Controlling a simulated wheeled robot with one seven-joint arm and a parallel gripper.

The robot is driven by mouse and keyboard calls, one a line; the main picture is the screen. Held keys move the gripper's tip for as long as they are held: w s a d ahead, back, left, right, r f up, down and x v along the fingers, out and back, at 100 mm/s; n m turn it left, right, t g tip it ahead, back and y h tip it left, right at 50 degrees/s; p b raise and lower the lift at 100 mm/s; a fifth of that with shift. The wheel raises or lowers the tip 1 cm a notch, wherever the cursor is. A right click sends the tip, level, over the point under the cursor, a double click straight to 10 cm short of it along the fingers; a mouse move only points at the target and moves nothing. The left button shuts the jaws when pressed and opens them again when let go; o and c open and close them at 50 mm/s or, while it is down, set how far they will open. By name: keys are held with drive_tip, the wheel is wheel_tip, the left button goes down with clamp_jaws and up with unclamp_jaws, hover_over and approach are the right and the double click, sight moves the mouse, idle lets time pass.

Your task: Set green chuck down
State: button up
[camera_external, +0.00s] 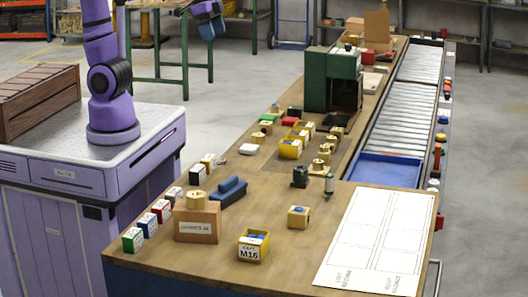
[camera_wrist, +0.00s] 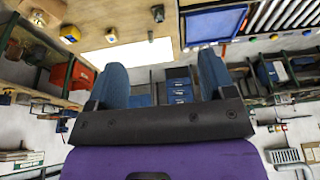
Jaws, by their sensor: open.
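A small dark green chuck-like piece (camera_external: 300,177) stands upright on the wooden bench, left of a small grey cylinder. I take it to be the green chuck, though it is small in the picture. My gripper (camera_external: 211,24) is raised high at the top of the outside view, well away from the bench top. In the wrist view my gripper (camera_wrist: 162,72) has its two blue fingers wide apart with nothing between them.
A white marked sheet (camera_external: 378,240) lies clear at the bench's front right. A blue tray (camera_external: 388,170) adjoins the roller conveyor (camera_external: 404,105). A dark green machine (camera_external: 333,80) stands farther back. Yellow bins (camera_external: 254,246), brass parts and a cardboard box (camera_external: 197,222) crowd the left side.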

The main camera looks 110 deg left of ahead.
drive_tip(key=s+t, duration=0.1)
drive_tip(key=s, duration=1.6)
drive_tip(key=shift+a+t, duration=0.3)
drive_tip(key=shift+t, duration=0.1)
